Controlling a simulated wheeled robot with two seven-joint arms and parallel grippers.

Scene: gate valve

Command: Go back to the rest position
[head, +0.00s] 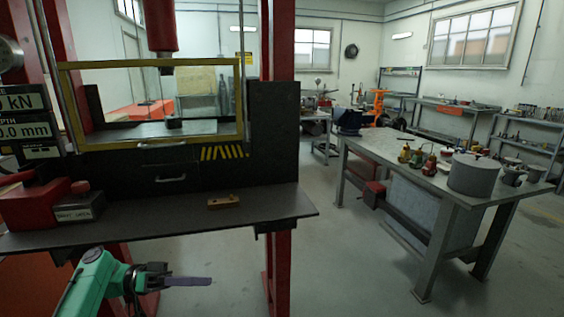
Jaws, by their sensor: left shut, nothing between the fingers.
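My left gripper (187,281) shows at the lower left of the head view, at the end of my green arm. Its dark fingers are shut and point to the right, with nothing between them. It appears in front of and below the dark shelf (150,235) of the red press, apart from it. My right gripper is not in view. No gate valve can be clearly made out; small valve-like parts (428,163) stand on the workbench at the right.
The red press (279,120) with its yellow-framed guard (150,143) fills the left. A small wooden block (223,201) lies on its shelf. A grey workbench (375,146) holds a large grey cylinder (473,175). The floor (345,265) between press and bench is clear.

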